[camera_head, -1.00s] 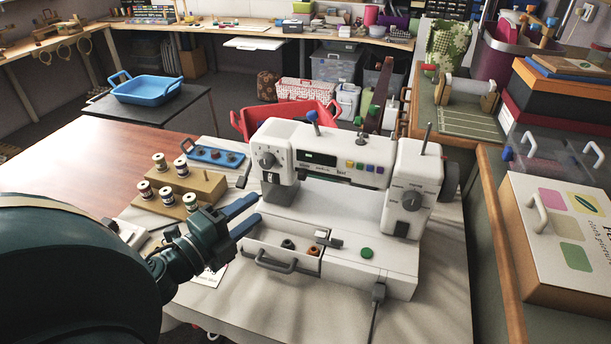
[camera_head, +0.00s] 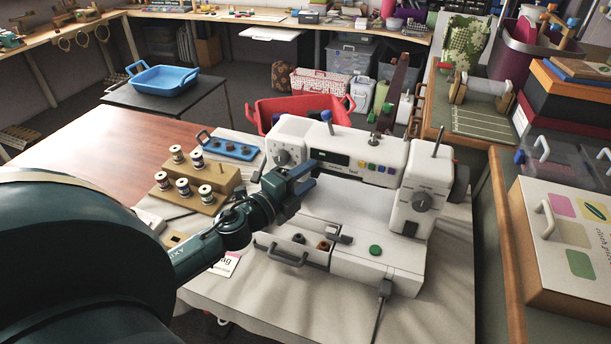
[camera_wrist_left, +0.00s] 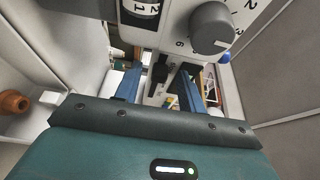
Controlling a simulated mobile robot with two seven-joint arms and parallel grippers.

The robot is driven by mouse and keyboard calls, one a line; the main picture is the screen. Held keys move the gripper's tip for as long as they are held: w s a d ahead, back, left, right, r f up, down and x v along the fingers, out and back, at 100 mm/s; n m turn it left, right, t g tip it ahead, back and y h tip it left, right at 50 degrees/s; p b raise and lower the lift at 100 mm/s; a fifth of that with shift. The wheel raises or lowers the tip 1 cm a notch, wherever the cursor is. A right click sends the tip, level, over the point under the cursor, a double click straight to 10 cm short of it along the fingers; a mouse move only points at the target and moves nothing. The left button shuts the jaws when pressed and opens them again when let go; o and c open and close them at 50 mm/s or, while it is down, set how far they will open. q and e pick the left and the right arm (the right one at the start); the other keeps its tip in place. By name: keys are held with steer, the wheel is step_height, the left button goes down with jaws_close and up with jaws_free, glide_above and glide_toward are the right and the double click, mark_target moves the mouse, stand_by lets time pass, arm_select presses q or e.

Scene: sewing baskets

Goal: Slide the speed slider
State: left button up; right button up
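The white sewing machine (camera_head: 345,215) stands on the table, with a grey dial on its left head. My left gripper (camera_head: 303,180) is in front of that left head, below the dial, pointing at the machine. Its two blue fingers are apart with nothing held. In the left wrist view, a small black knob (camera_wrist_left: 160,72), which looks like the speed slider, shows between the open fingers (camera_wrist_left: 160,88), below the grey dial (camera_wrist_left: 211,28). I cannot tell whether the fingers touch it. The gripper hides this part in the head view. My right gripper is out of view.
The thread spool stand (camera_head: 200,185) and a blue tray (camera_head: 230,146) lie left of the machine. An open drawer (camera_head: 285,252) with a grey handle and small bobbins is below my left gripper. A red basket (camera_head: 285,107) stands behind.

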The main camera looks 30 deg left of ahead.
arm_select(q)
jaws_close()
stand_by(0.4)
